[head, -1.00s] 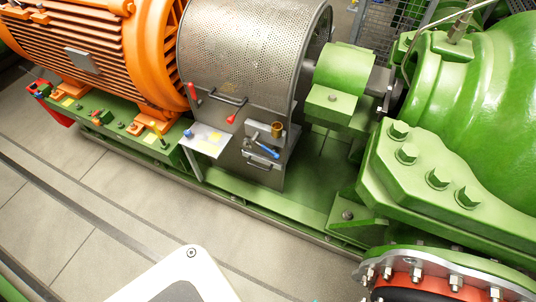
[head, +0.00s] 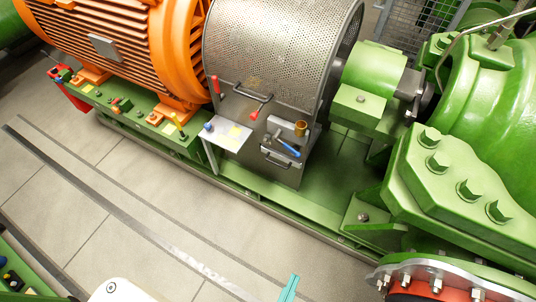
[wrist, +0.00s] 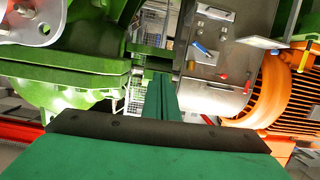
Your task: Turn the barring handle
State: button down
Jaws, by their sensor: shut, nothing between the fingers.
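A small lever with a blue grip (head: 288,147) sits on the grey front panel below the perforated guard, beside a brass cylinder (head: 301,128). It looks like the barring handle, but I cannot be sure. It also shows in the wrist view (wrist: 201,48), where the scene appears upside down. My gripper (head: 291,284) shows only its teal fingertips at the bottom of the head view, well apart from the panel. In the wrist view its green fingers (wrist: 163,97) are together and empty, pointing toward the machine.
The perforated guard (head: 275,50) stands between the orange motor (head: 110,45) and a green pump casing (head: 490,110). Red handles (head: 215,84) and a small shelf (head: 225,135) are left of the lever. A green base rail edges the machine; the tiled floor (head: 120,205) before it is clear.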

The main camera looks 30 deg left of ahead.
jog(key=w+a+f+n+g+y, duration=0.1)
jog(key=w+a+f+n, duration=0.4)
jog(key=w+f+n, duration=0.25)
jog(key=w+a+f+n+y, duration=0.1)
jog(key=w+a+f+n, duration=0.4)
jog(key=w+f+n, duration=0.25)
jog(key=w+a+n, duration=0.3)
jog(key=w+n, duration=0.2)
jog(key=w, duration=0.4)
jog(key=w+a+n, duration=0.4)
jog(key=w+n, duration=0.2)
jog(key=w, duration=0.4)
jog(key=w+a+n, duration=0.3)
jog(key=w+n, duration=0.2)
jog(key=w, duration=0.4)
jog(key=shift+w+a+n, duration=0.25)
jog(key=shift+a+n, duration=0.15)
jog(key=shift+f, duration=0.1)
